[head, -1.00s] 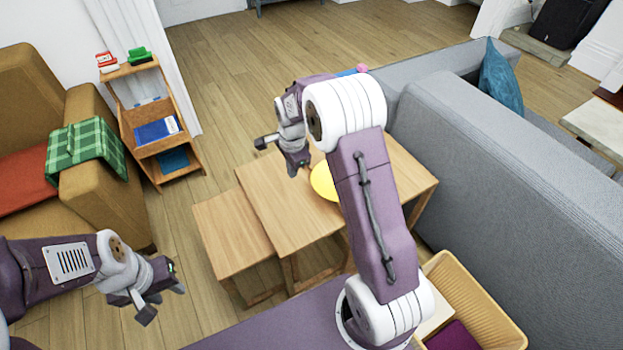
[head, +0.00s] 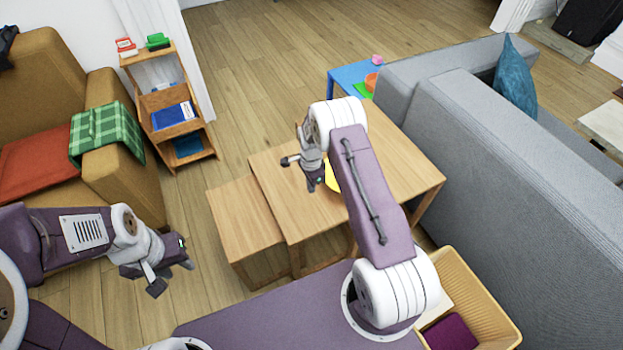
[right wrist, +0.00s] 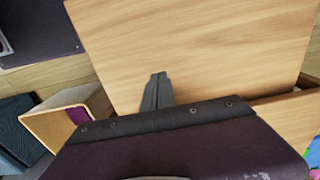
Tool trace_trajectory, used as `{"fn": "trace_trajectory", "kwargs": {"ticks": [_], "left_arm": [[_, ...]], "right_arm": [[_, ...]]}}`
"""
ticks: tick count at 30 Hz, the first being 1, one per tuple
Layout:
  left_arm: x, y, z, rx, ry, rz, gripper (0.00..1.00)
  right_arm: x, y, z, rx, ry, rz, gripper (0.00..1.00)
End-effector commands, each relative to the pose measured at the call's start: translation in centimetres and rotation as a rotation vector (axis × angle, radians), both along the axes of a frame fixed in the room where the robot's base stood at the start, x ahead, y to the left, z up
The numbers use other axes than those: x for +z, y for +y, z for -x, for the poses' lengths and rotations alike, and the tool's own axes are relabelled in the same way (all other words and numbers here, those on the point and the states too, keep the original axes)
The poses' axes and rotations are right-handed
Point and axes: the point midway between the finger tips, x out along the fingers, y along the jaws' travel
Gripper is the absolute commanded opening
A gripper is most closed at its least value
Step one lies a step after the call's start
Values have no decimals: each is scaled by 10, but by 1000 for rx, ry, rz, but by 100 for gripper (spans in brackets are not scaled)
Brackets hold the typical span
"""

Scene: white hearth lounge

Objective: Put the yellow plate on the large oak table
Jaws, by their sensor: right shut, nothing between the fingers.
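The yellow plate (head: 332,178) lies on the large oak table (head: 275,180) in the head view. My right arm hides much of it. My right gripper (head: 313,188) is just left of the plate, seemingly above the table. It is shut and empty; its closed fingers (right wrist: 157,90) show over bare wood in the right wrist view. The plate is not visible there. My left gripper (head: 188,264) hangs at the lower left, well away from the plate. Its fingers are too small and turned to tell open from shut.
A smaller, lower oak table (head: 243,225) adjoins the large one on the left. A grey sofa (head: 500,190) stands close on the right. A yellow basket (head: 480,295) is at the lower right. A small shelf (head: 175,115) and a brown armchair (head: 50,75) stand left.

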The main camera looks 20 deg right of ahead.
Motion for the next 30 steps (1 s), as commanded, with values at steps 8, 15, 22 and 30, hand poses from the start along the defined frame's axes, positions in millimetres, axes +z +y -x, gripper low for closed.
{"fn": "trace_trajectory", "kwargs": {"ticks": [8, 15, 22, 30], "left_arm": [[-6, 0, 0, 0, 0, 0, 36], [-5, 0, 0, 0, 0, 0, 36], [-6, 0, 0, 0, 0, 0, 36], [-17, 0, 0, 0, 0, 0, 36]], "right_arm": [[1, -36, -3, -2, -1, 0, 0], [2, -40, -3, 1, -1, 0, 0], [1, -48, -4, -3, -2, 0, 0], [-1, -112, -9, -5, -3, 1, 0]]}}
